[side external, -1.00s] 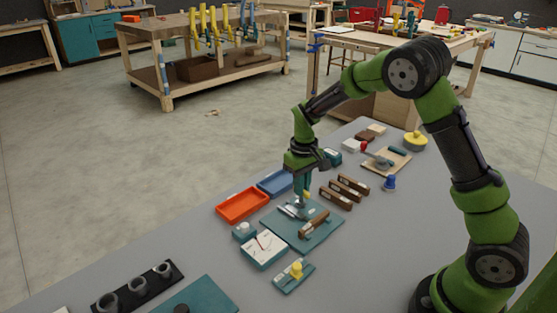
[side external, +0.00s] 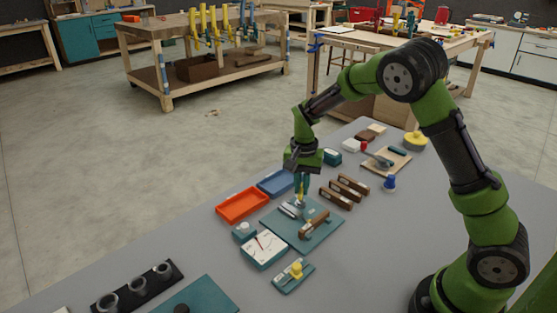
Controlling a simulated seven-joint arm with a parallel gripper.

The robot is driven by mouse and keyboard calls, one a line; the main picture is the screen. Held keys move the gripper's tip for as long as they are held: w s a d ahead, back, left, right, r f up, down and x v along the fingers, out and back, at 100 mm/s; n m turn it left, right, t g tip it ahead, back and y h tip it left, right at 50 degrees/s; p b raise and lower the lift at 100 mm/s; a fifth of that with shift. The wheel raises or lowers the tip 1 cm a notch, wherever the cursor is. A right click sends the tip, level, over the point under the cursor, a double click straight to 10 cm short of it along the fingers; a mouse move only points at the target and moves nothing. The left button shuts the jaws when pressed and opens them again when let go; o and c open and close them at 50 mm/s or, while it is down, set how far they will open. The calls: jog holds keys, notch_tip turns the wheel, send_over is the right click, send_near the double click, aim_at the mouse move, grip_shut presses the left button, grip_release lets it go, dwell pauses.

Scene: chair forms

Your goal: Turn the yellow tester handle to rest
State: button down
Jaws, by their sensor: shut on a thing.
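My gripper (side external: 301,189) points down over the teal board (side external: 316,236), at its far-left part. A white dial box with a needle (side external: 264,249) stands in front of the board. The handle's exact angle is too small to tell.
An orange tray (side external: 242,205) and a blue tray (side external: 275,184) lie left of the gripper. Brown blocks (side external: 345,190) lie to its right. A small teal base with a yellow knob (side external: 296,270) stands in front. The grey table is bare at front right.

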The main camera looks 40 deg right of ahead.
aim_at(302, 189)
jog(key=m, duration=0.6)
jog(key=shift+r, duration=0.1)
dwell(0.6)
jog(key=c, duration=1.2)
grip_release()
jog(key=shift+o, duration=0.2)
notch_tip(302, 189, up, 17)
